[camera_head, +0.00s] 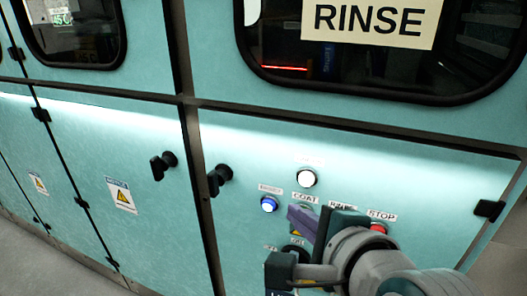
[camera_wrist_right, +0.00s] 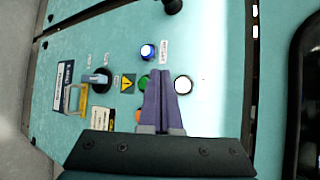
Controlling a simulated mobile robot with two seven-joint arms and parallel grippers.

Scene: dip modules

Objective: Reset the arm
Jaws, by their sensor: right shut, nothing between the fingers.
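My right gripper (camera_head: 303,217) is in front of the button panel on the teal machine (camera_head: 240,140) in the head view. Its two purple fingers are shut together with nothing between them; they also show in the right wrist view (camera_wrist_right: 163,76). The fingers and arm cover part of the panel. A lit white button (camera_head: 306,178) is above the fingers, a lit blue button (camera_head: 269,204) is to their left and a red STOP button (camera_head: 378,228) is to their right. I cannot tell whether the fingertips touch the panel. My left gripper is not in view.
Black door knobs (camera_head: 219,179) stick out left of the panel. A dark window with a RINSE sign (camera_head: 368,20) is above.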

